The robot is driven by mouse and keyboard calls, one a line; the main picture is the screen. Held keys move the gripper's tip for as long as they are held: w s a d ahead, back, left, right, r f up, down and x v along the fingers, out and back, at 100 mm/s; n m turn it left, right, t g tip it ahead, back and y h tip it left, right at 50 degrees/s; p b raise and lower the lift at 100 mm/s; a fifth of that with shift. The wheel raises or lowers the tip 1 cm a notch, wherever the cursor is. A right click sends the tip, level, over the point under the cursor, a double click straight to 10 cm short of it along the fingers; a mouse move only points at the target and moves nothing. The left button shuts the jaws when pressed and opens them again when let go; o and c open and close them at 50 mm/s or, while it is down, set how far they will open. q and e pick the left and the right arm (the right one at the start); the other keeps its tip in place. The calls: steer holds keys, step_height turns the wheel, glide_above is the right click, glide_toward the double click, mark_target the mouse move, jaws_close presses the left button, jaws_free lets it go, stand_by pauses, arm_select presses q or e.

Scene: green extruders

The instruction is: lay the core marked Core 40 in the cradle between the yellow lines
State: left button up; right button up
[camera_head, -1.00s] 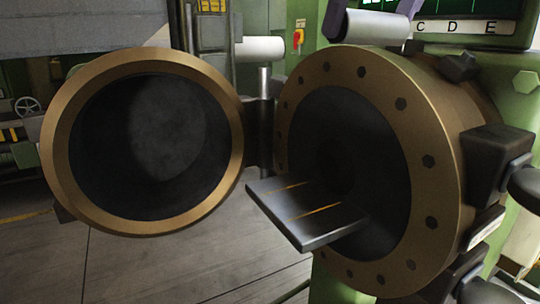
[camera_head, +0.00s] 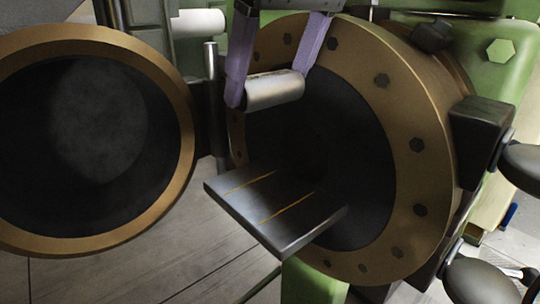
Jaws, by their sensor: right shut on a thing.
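My right gripper (camera_head: 267,98) reaches down from the top with two purple fingers. It is shut on a pale grey cylindrical core (camera_head: 274,88), one finger at each end. No marking is readable on the core, so I cannot tell if it is Core 40. The cradle (camera_head: 312,224) is a dark flat plate sticking out of the round opening, with two yellow lines across its top. The core hangs above the cradle, clear of it, in front of the opening's upper part. The cradle is empty. My left gripper is not in view.
The bronze flange (camera_head: 424,185) with dark bolts surrounds the opening. A round bronze-rimmed door (camera_head: 180,185) stands swung open at left. Dark clamps (camera_head: 480,142) with rounded knobs stick out at right.

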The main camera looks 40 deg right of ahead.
step_height(320, 180, down, 15)
stand_by(0.4)
steer(key=shift+f, duration=0.2)
steer(key=o, duration=1.2)
steer(key=shift+s+r, duration=0.1)
steer(key=shift+r, duration=0.4)
steer(key=v, duration=1.1)
steer(key=shift+s+r, duration=0.1)
steer(key=shift+s, duration=0.05)
